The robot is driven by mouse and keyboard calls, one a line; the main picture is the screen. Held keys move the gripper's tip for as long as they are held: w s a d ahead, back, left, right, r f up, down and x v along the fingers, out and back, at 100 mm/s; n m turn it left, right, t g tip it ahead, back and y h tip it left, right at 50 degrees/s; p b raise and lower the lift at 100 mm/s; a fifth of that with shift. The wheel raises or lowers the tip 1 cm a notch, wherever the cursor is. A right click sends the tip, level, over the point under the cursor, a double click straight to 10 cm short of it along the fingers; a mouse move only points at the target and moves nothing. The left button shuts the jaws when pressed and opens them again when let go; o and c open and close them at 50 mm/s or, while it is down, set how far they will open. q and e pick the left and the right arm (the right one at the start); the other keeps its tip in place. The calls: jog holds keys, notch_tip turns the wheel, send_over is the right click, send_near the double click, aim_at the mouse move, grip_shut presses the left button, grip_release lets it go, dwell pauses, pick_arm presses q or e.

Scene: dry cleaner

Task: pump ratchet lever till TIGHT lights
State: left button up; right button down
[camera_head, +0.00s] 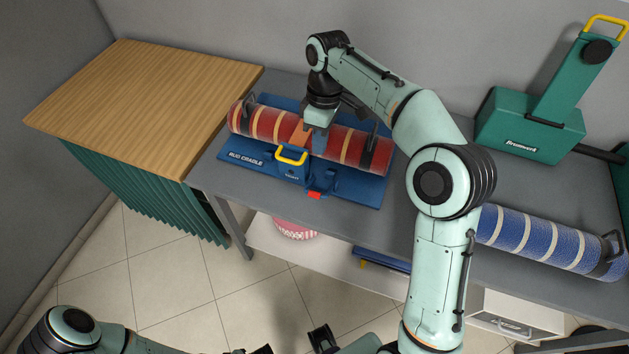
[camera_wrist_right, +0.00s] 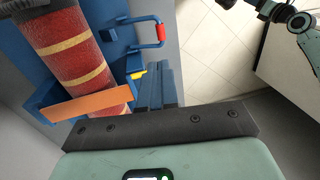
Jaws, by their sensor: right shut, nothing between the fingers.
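The blue rug cradle (camera_head: 237,157) holds a rolled red rug (camera_head: 265,122) with cream stripes, which shows in the wrist view (camera_wrist_right: 75,50). An orange strap (camera_head: 301,132) crosses the rug. In front is the blue ratchet housing (camera_head: 292,174) with a yellow handle (camera_head: 291,156); its small lettering is too small to read, and no lit lamp can be made out. A red-ended blue part (camera_head: 314,195) sits to its right, its red grip (camera_wrist_right: 161,31) seen in the wrist view. My right gripper (camera_head: 318,142) is shut and empty above the rug, beside the strap. My left arm (camera_head: 75,325) is low; its fingers are unclear.
A wooden-topped counter (camera_head: 145,95) with a green curtain stands left. A blue striped rug roll (camera_head: 540,240) and a green machine (camera_head: 525,125) are on the grey table at right. A pink item (camera_head: 294,227) lies on the lower shelf.

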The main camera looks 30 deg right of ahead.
pick_arm(q)
jog(key=shift+s, duration=0.1)
pick_arm(e)
jog(key=shift+w+a, duration=0.1)
pick_arm(q)
jog(key=f+b, duration=0.1)
jog(key=s+f+b, duration=0.1)
jog(key=f+b, duration=0.1)
jog(key=shift+s+f, duration=0.1)
jog(key=shift+s, duration=0.05)
pick_arm(e)
send_near(314, 192)
jog(key=f, duration=0.4)
jog(key=s+a+f, duration=0.1)
jog(key=f, duration=0.1)
jog(key=shift+f, duration=0.35)
